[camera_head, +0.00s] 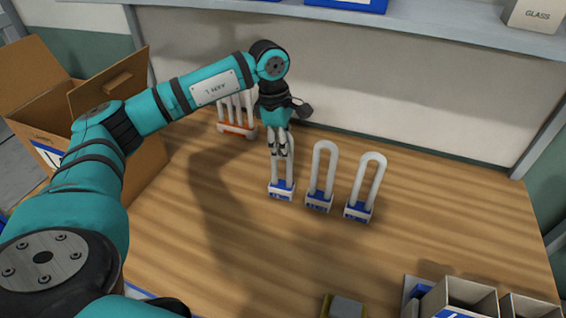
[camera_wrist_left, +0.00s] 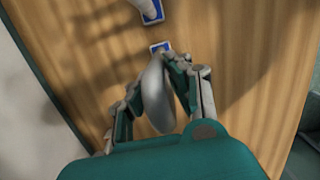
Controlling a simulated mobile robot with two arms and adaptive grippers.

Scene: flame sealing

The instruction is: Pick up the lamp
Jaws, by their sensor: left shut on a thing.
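Three white U-shaped lamps with blue-and-white bases stand in a row on the wooden table in the head view. My left gripper (camera_head: 279,150) reaches down from above to the leftmost lamp (camera_head: 281,189) and is shut on the upper part of its tube. This lamp's base looks to be at table level, though I cannot tell if it touches. In the left wrist view, its white tube (camera_wrist_left: 155,95) sits between the fingers, with the blue base beyond. The middle lamp (camera_head: 320,178) and right lamp (camera_head: 366,186) stand apart to the right. My right gripper is not in view.
An orange rack of white tubes (camera_head: 236,128) stands behind my left gripper. An open cardboard box (camera_head: 120,140) is at the left. Small open boxes (camera_head: 458,296) and a grey block (camera_head: 345,306) sit at the front. A shelf (camera_head: 440,22) runs along the back. The right table area (camera_head: 460,210) is clear.

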